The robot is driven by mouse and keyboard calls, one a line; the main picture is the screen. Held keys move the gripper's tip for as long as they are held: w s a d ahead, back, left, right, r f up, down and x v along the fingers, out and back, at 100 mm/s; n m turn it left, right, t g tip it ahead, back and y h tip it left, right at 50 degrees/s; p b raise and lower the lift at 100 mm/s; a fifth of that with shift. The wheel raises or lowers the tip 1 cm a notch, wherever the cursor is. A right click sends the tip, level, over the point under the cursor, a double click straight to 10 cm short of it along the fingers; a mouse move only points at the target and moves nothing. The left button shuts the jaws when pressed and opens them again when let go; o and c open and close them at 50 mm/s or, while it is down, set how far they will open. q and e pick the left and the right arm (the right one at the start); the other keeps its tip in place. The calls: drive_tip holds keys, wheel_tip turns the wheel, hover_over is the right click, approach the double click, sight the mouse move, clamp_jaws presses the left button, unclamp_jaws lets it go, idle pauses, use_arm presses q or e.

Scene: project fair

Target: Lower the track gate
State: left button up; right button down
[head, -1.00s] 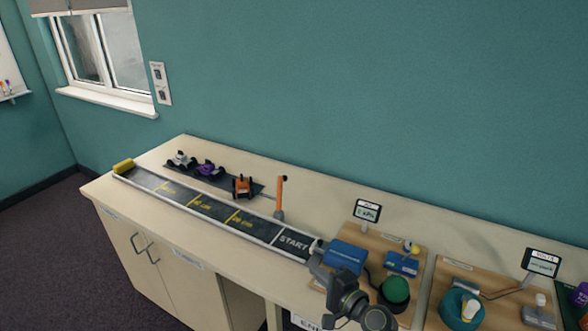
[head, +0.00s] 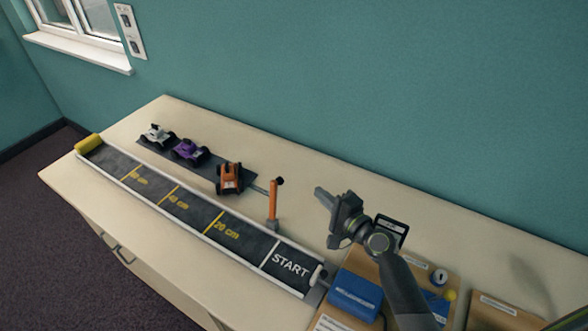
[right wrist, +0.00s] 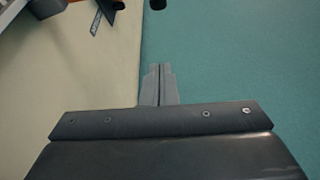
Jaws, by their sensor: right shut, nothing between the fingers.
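The track gate (head: 272,203) is an orange arm with a dark tip, standing upright beside the far edge of the track, near the START end. The dark track (head: 190,208) has yellow distance marks and a white START label. My right gripper (head: 320,194) is shut and empty, to the right of the gate and apart from it, fingers pointing left. In the right wrist view its closed fingers (right wrist: 158,70) show in the middle, with a black knob (right wrist: 157,4) at the top edge. My left gripper is not in view.
White, purple and orange toy cars (head: 229,177) stand on a dark mat behind the track. A yellow block (head: 88,143) is at the track's far left end. A blue box (head: 355,294) sits on a wooden board at right. The table along the wall is clear.

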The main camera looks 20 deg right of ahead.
sight(276, 198)
drive_tip(key=r+b+x, duration=0.1)
drive_tip(key=b+x, duration=0.1)
drive_tip(key=x, duration=0.8)
drive_tip(key=s+a+p, duration=0.2)
drive_tip(key=s+a, duration=0.1)
drive_tip(key=shift+a+p, duration=0.1)
drive_tip(key=shift+p, duration=0.25)
drive_tip(key=shift+w+f, duration=0.1)
drive_tip(key=shift+w, duration=0.05)
